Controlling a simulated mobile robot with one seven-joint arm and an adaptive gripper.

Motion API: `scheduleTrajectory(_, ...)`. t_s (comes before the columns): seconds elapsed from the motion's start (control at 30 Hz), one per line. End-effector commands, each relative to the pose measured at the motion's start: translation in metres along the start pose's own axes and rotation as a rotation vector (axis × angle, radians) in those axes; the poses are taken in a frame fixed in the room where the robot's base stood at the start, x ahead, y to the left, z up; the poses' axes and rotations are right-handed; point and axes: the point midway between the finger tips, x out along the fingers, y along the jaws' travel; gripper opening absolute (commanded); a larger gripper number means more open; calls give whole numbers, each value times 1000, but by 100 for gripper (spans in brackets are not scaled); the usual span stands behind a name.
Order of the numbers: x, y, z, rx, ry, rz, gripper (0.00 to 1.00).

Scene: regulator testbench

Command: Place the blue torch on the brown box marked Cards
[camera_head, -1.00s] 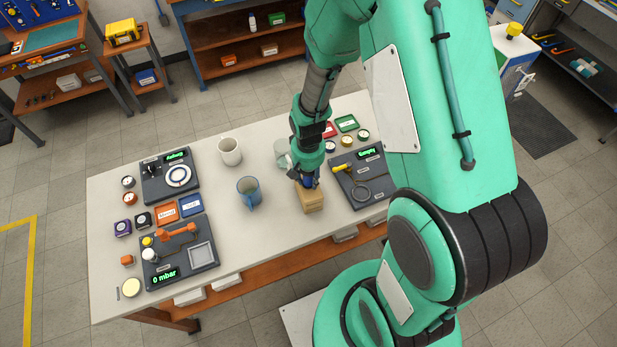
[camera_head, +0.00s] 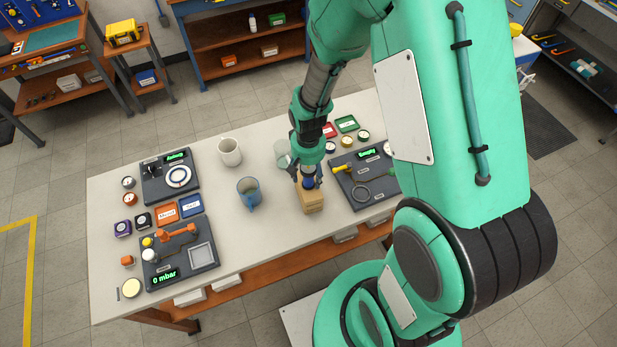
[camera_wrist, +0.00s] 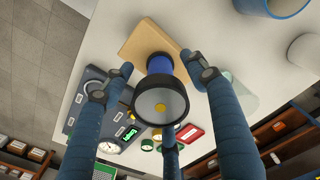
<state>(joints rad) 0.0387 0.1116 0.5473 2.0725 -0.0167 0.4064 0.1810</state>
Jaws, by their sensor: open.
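The blue torch (camera_wrist: 158,66) stands upright on the brown box (camera_wrist: 136,42), its dark lens end with a yellow centre facing the wrist camera. In the head view the torch (camera_head: 308,183) shows as a small blue piece on top of the box (camera_head: 312,204). My gripper (camera_head: 306,175) is directly above the box, with its fingers spread around the torch. In the wrist view the fingers stand apart on both sides of the torch, with gaps visible. No marking on the box can be read.
A blue mug (camera_head: 248,190) stands left of the box, and a white mug (camera_head: 230,151) is farther back. A clear glass (camera_head: 282,152) stands behind my gripper. A dark panel (camera_head: 362,180) with a yellow-handled tool lies close to the right.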

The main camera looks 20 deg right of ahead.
Motion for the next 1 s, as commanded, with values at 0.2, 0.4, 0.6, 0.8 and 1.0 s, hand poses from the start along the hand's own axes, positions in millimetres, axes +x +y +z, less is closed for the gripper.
scheduleTrajectory(0.2,-36,0,-1,0,3,-1,57)
scheduleTrajectory(0.4,-68,0,0,0,2,0,57)
scheduleTrajectory(0.6,-88,0,0,0,1,0,57)
scheduleTrajectory(0.8,-95,0,0,0,-1,0,57)
scheduleTrajectory(1.0,-95,0,0,0,-1,0,57)
